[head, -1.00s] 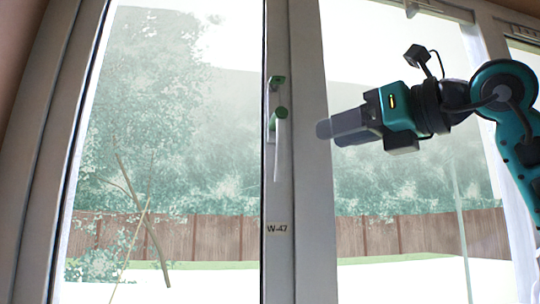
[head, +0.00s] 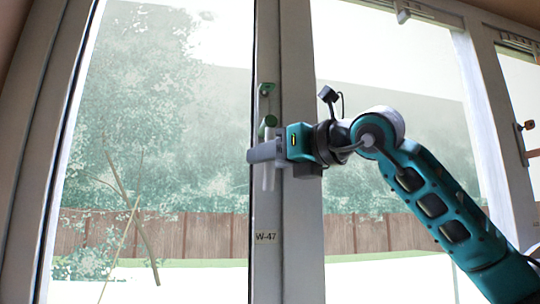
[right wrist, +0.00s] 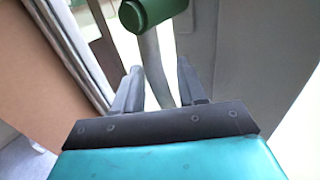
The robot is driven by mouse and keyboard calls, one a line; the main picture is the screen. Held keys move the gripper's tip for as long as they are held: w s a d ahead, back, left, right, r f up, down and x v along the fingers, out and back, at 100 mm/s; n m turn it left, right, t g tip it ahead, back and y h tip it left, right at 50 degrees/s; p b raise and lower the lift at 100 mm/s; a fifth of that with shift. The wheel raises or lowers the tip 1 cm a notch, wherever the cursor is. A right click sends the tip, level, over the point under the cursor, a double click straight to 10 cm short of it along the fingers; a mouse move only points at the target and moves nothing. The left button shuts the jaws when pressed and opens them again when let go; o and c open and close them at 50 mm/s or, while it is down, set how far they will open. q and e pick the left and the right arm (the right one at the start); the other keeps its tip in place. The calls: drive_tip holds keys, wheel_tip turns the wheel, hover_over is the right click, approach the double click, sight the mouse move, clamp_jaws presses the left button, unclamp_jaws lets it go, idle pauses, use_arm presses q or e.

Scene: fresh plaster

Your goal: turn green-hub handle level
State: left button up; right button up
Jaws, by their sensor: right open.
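The window handle has a green hub (head: 268,122) and a pale grey lever (head: 268,180) that hangs straight down on the window's middle post. In the right wrist view the green hub (right wrist: 146,12) is at the top and the lever (right wrist: 153,62) runs down from it between my fingers. My right gripper (head: 252,155) is at the lever just below the hub and hides part of it. Its two fingers (right wrist: 154,82) are open, one on each side of the lever, with gaps visible. My left gripper is not in view.
A green fitting (head: 266,89) sits above the hub on the post. A label reading W-47 (head: 266,237) is lower down. Glass panes flank the post, and another window handle (head: 526,140) is at the far right.

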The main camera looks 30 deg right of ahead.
drive_tip(key=shift+c, duration=0.5)
clamp_jaws()
